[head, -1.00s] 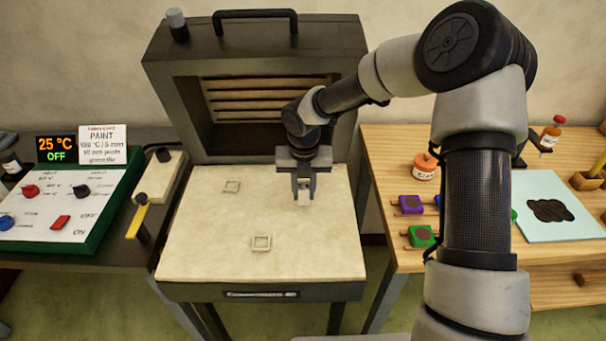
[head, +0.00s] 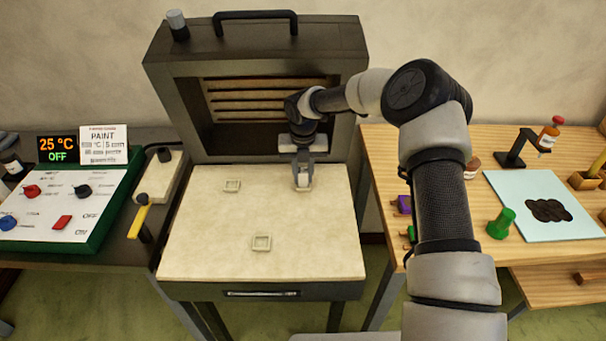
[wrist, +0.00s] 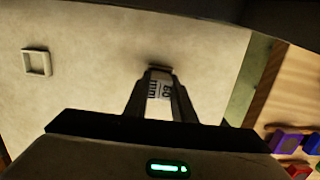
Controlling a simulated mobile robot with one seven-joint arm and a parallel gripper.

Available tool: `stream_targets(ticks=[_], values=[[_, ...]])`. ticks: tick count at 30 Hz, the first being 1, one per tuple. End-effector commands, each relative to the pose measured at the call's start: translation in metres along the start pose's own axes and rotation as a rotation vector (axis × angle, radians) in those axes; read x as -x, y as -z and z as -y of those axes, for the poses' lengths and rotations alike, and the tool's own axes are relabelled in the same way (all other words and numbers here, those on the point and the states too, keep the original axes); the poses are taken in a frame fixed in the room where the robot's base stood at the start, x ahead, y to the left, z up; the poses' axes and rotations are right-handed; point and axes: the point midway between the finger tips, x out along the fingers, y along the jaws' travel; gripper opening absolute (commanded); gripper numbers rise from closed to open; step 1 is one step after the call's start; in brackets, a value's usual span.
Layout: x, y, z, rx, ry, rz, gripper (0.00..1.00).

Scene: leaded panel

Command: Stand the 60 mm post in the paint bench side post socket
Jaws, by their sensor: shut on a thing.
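My gripper (head: 303,182) is over the right back part of the pale kiln shelf (head: 200,245), pointing down and shut on a pale post. In the wrist view the post (wrist: 160,89) sits between the fingers, its label reading "mm" with digits that could be 60 or 80. A small rim shows at the post's far end; I cannot tell whether the post is inside a socket there or just above it. Two empty square sockets show on the shelf, one at the back left (head: 232,186) and one at the front (head: 262,243).
The dark kiln hood (head: 255,50) rises behind the shelf. A control panel (head: 65,205) and a yellow-handled tool (head: 140,218) are at the left. The wooden paint bench (head: 480,200) at the right holds a green stamp (head: 502,223) and a light blue sheet (head: 540,205).

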Motion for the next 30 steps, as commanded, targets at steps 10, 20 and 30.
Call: stream_targets(ticks=[10, 20, 30], values=[[-0.008, 0.002, 0.000, 0.000, 0.000, -0.001, 0.00], [-0.017, 0.005, 0.000, -0.001, 0.000, -0.007, 0.33], [-0.019, 0.006, 0.004, 0.000, 0.006, -0.011, 0.42]])
